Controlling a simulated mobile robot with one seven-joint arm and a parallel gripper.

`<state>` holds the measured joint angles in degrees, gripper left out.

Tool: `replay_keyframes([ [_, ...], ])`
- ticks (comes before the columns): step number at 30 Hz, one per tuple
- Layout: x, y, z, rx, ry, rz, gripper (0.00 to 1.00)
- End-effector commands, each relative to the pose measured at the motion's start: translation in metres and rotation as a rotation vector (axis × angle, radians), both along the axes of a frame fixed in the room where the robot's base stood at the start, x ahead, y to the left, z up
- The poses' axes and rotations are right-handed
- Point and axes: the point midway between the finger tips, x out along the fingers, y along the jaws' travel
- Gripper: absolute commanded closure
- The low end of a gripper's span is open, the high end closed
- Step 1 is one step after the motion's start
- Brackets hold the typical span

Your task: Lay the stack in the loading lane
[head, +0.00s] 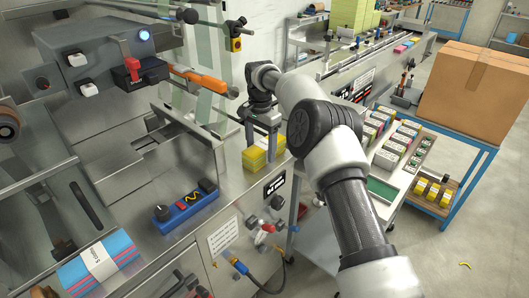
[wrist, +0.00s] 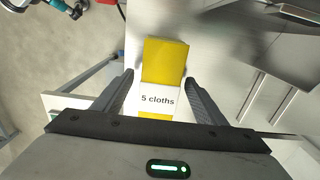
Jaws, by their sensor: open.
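A yellow cloth stack (head: 254,157) lies on the steel top near the machine's right end. In the wrist view the yellow stack (wrist: 165,58) has a white paper band reading "5 cloths". My gripper (head: 262,134) is right over this stack, pointing down. In the wrist view the open fingers of my gripper (wrist: 159,77) are on either side of the stack; I cannot tell whether they touch it. A second stack (head: 120,247), blue and pink with a white band, lies at the front left. Steel guides (head: 185,130) of what looks like the lane stand left of the yellow stack.
A blue control box (head: 186,207) sits on the steel top between the two stacks. An orange-handled tool (head: 205,83) juts out above the guides. A cart with small boxes (head: 398,140) and a large cardboard box (head: 475,88) stand to the right.

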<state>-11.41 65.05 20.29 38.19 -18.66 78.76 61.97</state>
Motion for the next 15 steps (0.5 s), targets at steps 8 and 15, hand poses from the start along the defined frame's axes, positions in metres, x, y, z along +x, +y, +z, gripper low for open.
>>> replay_keyframes([
  [8,0.0,-0.0001,-0.0002,0.0,0.0,0.0,0.46],
  [15,0.0,-0.0001,0.0001,0.0,0.0,0.0,0.79],
])
